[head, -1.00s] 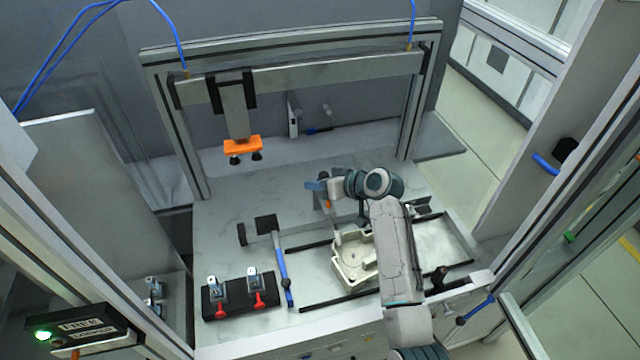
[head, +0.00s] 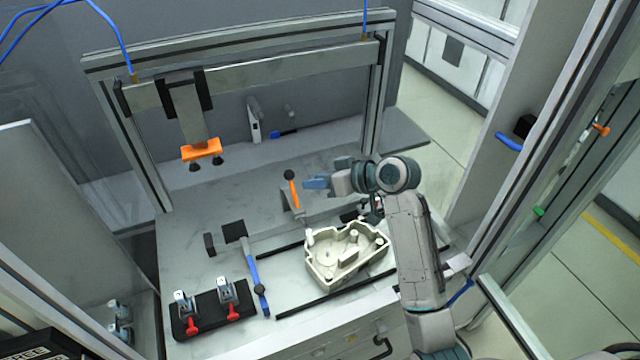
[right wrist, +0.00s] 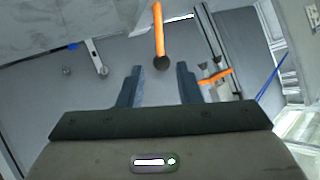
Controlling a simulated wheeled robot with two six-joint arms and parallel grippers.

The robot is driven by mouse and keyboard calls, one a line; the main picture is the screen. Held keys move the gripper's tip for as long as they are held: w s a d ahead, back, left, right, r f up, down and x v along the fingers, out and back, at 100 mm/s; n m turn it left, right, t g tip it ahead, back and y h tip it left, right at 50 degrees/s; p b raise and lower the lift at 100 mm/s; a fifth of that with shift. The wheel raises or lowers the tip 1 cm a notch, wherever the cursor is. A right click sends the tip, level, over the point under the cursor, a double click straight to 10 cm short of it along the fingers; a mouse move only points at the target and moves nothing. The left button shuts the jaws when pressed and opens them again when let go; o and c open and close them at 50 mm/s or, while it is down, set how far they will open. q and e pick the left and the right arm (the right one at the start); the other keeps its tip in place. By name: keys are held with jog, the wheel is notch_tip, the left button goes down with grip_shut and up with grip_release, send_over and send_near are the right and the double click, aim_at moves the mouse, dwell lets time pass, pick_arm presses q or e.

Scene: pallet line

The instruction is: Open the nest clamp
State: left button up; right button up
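The nest clamp's lever is an orange handle (head: 294,194) with a black ball knob (head: 289,175), standing up behind the pale casting (head: 340,278) in the head view. My right gripper (head: 318,183) is just right of the lever, its blue fingers pointing left towards it, with a small gap. In the right wrist view the two fingers (right wrist: 159,72) are spread and nothing is held between them. The knob (right wrist: 162,63) appears centred in line with the gap, and the orange lever (right wrist: 159,18) runs up from it. My left gripper is not in view.
A black block with two red-handled toggle clamps (head: 205,313) sits front left. A blue-handled hammer-like tool (head: 250,268) lies beside it. An overhead frame carries an orange suction head (head: 201,150). Dark rails (head: 335,294) flank the casting. The plate's back left is clear.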

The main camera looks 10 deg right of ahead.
aim_at(299, 206)
dwell(0.3)
